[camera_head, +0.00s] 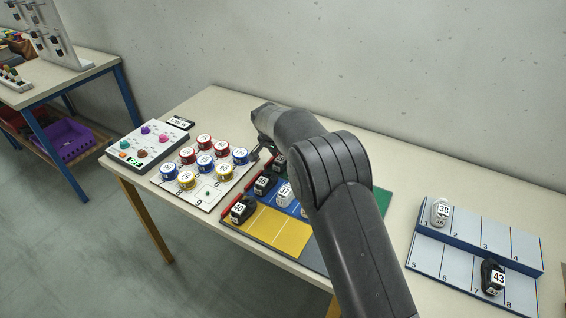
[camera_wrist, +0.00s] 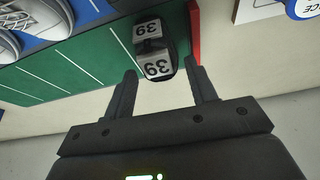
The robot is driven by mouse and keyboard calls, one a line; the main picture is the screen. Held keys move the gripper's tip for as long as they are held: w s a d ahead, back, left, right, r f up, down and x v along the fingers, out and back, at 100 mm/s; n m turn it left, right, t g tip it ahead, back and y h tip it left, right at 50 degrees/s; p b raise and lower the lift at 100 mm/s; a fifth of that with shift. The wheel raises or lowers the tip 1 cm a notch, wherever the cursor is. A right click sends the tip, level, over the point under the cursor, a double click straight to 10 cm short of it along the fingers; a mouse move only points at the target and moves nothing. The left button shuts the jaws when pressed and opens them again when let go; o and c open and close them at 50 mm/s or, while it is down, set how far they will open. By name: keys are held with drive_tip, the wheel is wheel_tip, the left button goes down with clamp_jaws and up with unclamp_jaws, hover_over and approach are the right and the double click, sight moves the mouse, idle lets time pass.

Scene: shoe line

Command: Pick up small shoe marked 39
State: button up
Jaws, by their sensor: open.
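The small shoe marked 39 (camera_wrist: 156,62) is dark with grey label faces and shows in the wrist view. It sits at the end of a green lane, against a red end strip (camera_wrist: 194,32). My gripper (camera_wrist: 165,82) is open, with one fingertip on each side of the shoe's near end. I cannot tell whether the fingers touch it. In the head view my gripper (camera_head: 262,140) is above the far-left part of the coloured board (camera_head: 284,232).
Other marked shoes, such as one marked 40 (camera_head: 242,209), stand along the board's left edge. A tray of red, blue and yellow round tins (camera_head: 205,162) lies left of it. A numbered rack (camera_head: 455,262) at right holds shoes marked 38 (camera_head: 440,212) and 43 (camera_head: 492,278).

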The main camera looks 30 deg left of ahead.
drive_tip(key=shift+x, duration=1.1)
drive_tip(key=shift+c, duration=0.4)
drive_tip(key=c, duration=0.7)
drive_tip(key=shift+r, duration=0.15)
